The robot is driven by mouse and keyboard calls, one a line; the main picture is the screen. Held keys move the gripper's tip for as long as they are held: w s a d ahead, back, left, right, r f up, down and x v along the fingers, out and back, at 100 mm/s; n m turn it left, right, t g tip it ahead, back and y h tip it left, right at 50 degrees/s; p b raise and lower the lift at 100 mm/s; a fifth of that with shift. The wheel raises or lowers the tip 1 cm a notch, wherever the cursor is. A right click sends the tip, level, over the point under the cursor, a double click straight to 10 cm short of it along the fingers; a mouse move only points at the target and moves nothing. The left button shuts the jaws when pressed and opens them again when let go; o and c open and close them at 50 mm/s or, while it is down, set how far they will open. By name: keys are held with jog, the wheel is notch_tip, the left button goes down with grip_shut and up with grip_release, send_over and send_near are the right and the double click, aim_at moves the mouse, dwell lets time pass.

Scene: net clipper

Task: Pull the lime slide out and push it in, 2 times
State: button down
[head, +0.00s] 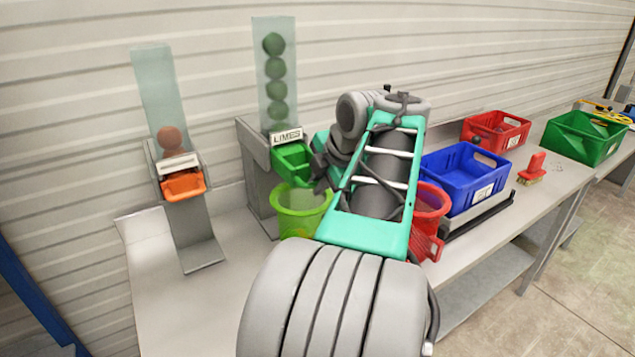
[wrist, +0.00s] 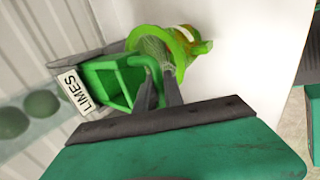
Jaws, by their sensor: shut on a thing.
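The lime dispenser's clear tube (head: 275,75) holds several green limes and has a "LIMES" label at its foot. The green lime slide (head: 293,160) sits below the label, and also shows in the wrist view (wrist: 107,82) as an open green tray with a bar at its front. My gripper (head: 322,170) is at the slide's right front side. In the wrist view its fingers (wrist: 160,90) are shut on the slide's front bar. Below the slide stands a lime-green bucket (head: 303,212), also in the wrist view (wrist: 185,45). No lime shows in the slide.
A second dispenser with an orange slide (head: 183,185) stands to the left. A red container (head: 430,210) is partly hidden by my arm. A blue crate (head: 465,178), a red crate (head: 497,130) and a green crate (head: 583,137) stand to the right. The bench (head: 190,310) is bare at front left.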

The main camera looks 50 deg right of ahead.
aim_at(307, 170)
jog(key=shift+w+d+r, duration=0.15)
jog(key=shift+r, duration=0.05)
jog(key=shift+w+d+r+p, duration=0.1)
jog(key=shift+w+d, duration=0.4)
jog(key=shift+w, duration=1.1)
jog(key=shift+w+d+f+p, duration=0.15)
jog(key=shift+w+d, duration=0.4)
jog(key=shift+w, duration=1.1)
jog(key=shift+w+d+r+p, duration=0.15)
jog(key=shift+w+d, duration=0.35)
jog(key=shift+w, duration=1.1)
jog(key=shift+s, duration=0.15)
